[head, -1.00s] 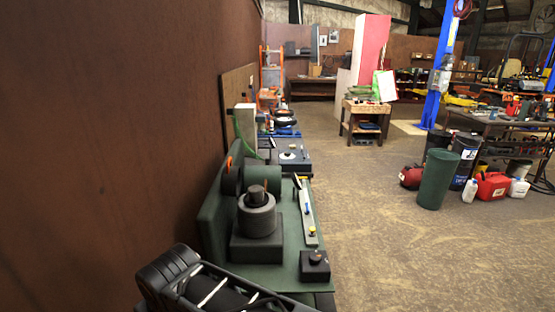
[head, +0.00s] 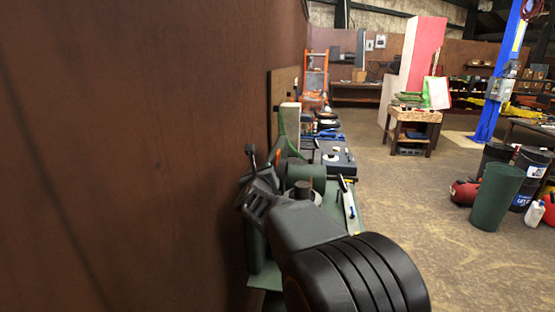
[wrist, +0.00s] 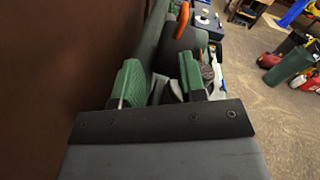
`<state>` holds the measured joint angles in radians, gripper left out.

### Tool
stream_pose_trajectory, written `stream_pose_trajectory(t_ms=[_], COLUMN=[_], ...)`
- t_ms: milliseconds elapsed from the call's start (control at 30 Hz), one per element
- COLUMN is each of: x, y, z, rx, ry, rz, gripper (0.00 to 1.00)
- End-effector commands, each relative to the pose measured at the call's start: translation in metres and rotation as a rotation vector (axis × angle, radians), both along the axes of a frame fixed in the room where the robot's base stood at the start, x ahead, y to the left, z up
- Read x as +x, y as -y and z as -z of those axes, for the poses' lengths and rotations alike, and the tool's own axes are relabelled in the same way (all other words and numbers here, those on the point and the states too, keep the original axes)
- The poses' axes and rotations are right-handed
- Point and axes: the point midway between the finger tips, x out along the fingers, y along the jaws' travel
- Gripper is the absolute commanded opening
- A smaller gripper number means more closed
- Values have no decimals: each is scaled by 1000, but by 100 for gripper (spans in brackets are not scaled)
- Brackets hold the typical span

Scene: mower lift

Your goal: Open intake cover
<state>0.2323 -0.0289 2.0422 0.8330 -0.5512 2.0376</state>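My gripper (wrist: 160,72) is open, with its two green finger pads apart and nothing seen held between them. In the head view my gripper (head: 263,160) is at the end of my dark arm, beside the wall and over the near part of a green machine (head: 305,171). The machine shows a dark green rounded body (wrist: 184,42) and an orange handle-like part (wrist: 182,19) beyond the fingertips. I cannot tell which part is the intake cover. My arm hides much of the machine in the head view.
A brown wall (head: 150,150) runs close along the left. A black box-like unit (head: 333,158) stands farther along the bench row. A green barrel (head: 496,196) and a wooden cart (head: 411,131) stand to the right. The floor between is clear.

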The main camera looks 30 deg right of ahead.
Motion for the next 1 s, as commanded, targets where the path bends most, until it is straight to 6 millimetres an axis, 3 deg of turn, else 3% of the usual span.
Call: stream_pose_trajectory(t_ms=[267, 700, 1000], x=[7, 66, 92], y=[36, 92, 116], z=[1, -1, 1], rx=[132, 135, 135], ry=[170, 171, 172], rz=[134, 133, 133], gripper=[38, 38, 38])
